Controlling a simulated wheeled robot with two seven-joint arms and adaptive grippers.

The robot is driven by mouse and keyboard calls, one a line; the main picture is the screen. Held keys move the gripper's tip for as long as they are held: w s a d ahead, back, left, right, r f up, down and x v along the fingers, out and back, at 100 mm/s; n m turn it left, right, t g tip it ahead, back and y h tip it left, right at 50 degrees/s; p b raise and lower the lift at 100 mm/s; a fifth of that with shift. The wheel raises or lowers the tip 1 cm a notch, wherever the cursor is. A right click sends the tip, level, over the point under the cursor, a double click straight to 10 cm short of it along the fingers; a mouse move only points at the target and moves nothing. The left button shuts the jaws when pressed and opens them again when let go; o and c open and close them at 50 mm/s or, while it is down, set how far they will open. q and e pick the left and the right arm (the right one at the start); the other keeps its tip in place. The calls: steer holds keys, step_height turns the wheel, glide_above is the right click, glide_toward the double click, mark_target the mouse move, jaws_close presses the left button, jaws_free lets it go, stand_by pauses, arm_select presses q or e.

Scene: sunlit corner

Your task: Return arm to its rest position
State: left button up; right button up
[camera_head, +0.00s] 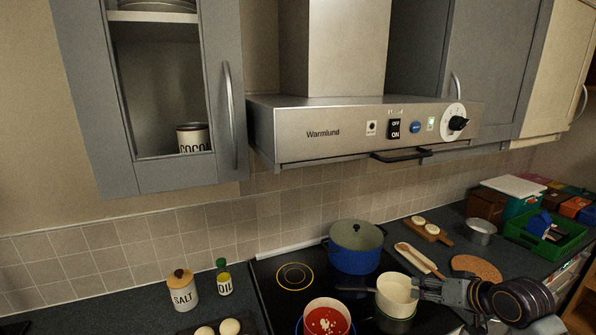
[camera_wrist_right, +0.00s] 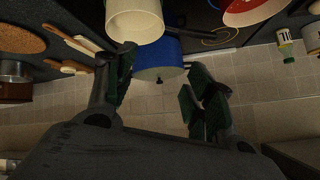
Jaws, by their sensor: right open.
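My right arm comes in from the lower right in the head view. My right gripper (camera_head: 428,288) is at the right side of the cream saucepan (camera_head: 397,290). In the right wrist view the gripper (camera_wrist_right: 163,88) has its two fingers spread apart with nothing between them. The cream saucepan (camera_wrist_right: 134,18) shows beyond the left finger there; I cannot tell whether they touch. The saucepan stands upright on the black hob (camera_head: 293,300), its dark handle pointing left. My left gripper is not in view.
A blue pot (camera_head: 355,258) stands behind the saucepan, and a pot of red sauce (camera_head: 326,318) at front left. The hood (camera_head: 360,135) hangs above.

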steer(key=s+a+f+n+g+h, duration=0.1)
steer(key=s+a+f+g, duration=0.1)
steer(key=s+a+f, duration=0.35)
steer(key=s+a+f+n+g+h, duration=0.1)
steer(key=s+a+f+g, duration=0.1)
steer(key=s+f, duration=0.6)
steer(key=s+a+f+n+g+h, duration=0.1)
steer(key=s+a+f+n+g, duration=0.1)
steer(key=s+a+f, duration=0.45)
steer(key=s+d+f+g+b, duration=0.1)
steer(key=s+f, duration=0.1)
steer(key=f, duration=1.5)
steer(key=s+d+f+b, duration=0.1)
steer(key=s+d+f, duration=0.15)
steer(key=f, duration=1.55)
arm_select(q)
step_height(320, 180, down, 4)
steer(key=shift+b, duration=1.05)
arm_select(e)
steer(key=s+d+f+g, duration=0.1)
steer(key=s+d+f, duration=0.2)
steer(key=s+f, duration=1.7)
steer(key=shift+s+f, duration=0.4)
steer(key=shift+s, duration=0.75)
steer(key=shift+d, duration=0.1)
